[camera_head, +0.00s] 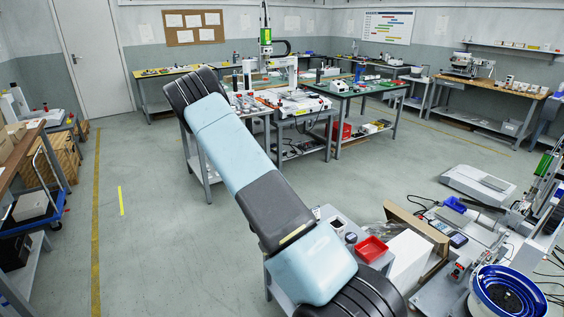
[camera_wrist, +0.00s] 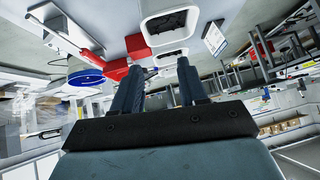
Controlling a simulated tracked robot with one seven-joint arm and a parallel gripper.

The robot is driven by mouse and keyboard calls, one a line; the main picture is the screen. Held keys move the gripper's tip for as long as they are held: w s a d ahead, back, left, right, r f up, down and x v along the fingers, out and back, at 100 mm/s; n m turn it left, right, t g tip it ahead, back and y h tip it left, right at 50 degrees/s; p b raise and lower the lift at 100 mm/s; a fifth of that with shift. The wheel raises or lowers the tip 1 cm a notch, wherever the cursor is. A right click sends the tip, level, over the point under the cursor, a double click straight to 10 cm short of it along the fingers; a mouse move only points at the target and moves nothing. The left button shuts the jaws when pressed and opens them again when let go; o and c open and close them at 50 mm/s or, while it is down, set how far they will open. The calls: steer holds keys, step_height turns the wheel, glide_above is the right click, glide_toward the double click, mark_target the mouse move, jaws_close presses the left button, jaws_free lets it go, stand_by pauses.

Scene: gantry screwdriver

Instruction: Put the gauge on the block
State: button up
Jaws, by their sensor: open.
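My gripper (camera_wrist: 158,80) shows in the wrist view as two dark fingers standing apart, with nothing between them. In the head view my arm crosses the middle of the picture, and I cannot make out the fingers there. I cannot pick out the gauge or the block with certainty in either view. A small dark round item (camera_head: 351,238) sits on the grey cabinet beside my arm; it is too small to name. A handheld meter with a screen (camera_head: 458,240) lies on the bench at the right.
A red tray (camera_head: 372,249) lies right of my arm, near a brown board (camera_head: 416,232). A blue bowl feeder (camera_head: 508,292) stands at the lower right. A green-topped table (camera_head: 355,88) and other benches stand farther back. The floor at left (camera_head: 150,235) is clear.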

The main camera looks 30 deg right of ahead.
steer(key=w+a+r+n+t+y, duration=0.1)
steer(key=w+a+r+n+y, duration=0.1)
steer(key=w+a+r+y, duration=0.4)
steer(key=s+a+r+n+t+y, duration=0.15)
steer(key=a+r, duration=0.25)
steer(key=r, duration=0.4)
steer(key=s+a+r+n+y, duration=0.15)
steer(key=a+r, duration=0.25)
steer(key=r, duration=0.4)
steer(key=s+a+r+n+t, duration=0.1)
steer(key=s+a+r+n, duration=0.2)
steer(key=r, duration=0.5)
steer(key=s+a+r+n+y, duration=0.1)
steer(key=s+a+r+n, duration=0.3)
steer(key=s+r, duration=0.65)
steer(key=s+d+r+n, duration=0.1)
steer(key=s+r+n, duration=0.1)
steer(key=s+r, duration=0.2)
steer(key=s+d+r+n+h, duration=0.1)
steer(key=s+r+n, duration=0.2)
steer(key=s, duration=0.6)
steer(key=shift+s+r+h, duration=0.15)
steer(key=shift+r+h, duration=0.15)
steer(key=shift+r, duration=0.6)
